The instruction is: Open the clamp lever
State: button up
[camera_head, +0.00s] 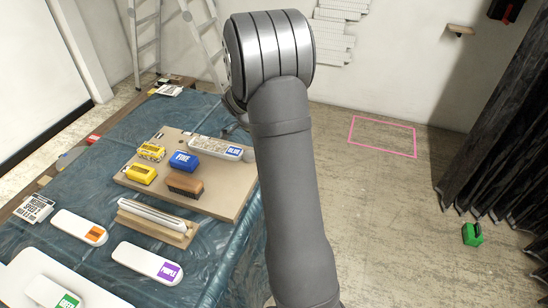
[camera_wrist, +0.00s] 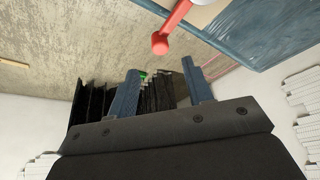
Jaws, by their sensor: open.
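The clamp lever (camera_wrist: 173,28) is a red bar with a round knob at its end, at the top middle of the wrist view. Its knob appears between and just beyond the fingertips of my gripper (camera_wrist: 160,68). The two blue-grey fingers are apart, with nothing between them and no visible contact with the lever. The lever's far end runs out of the frame beside a white part (camera_wrist: 205,2). In the head view I cannot make out the lever; my arm covers much of the middle, and my gripper shows only partly behind it.
A table with a blue plastic sheet (camera_head: 90,140) fills the left of the head view. It bears a board (camera_head: 225,190) with yellow, blue and brown blocks, and white labelled pieces (camera_head: 148,262). A green object (camera_head: 472,235) lies on the floor near black curtains (camera_head: 500,140).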

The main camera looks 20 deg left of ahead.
jog(key=x, duration=0.7)
jog(key=shift+w+d+f, duration=0.15)
jog(key=shift+f, duration=0.15)
grip_shut()
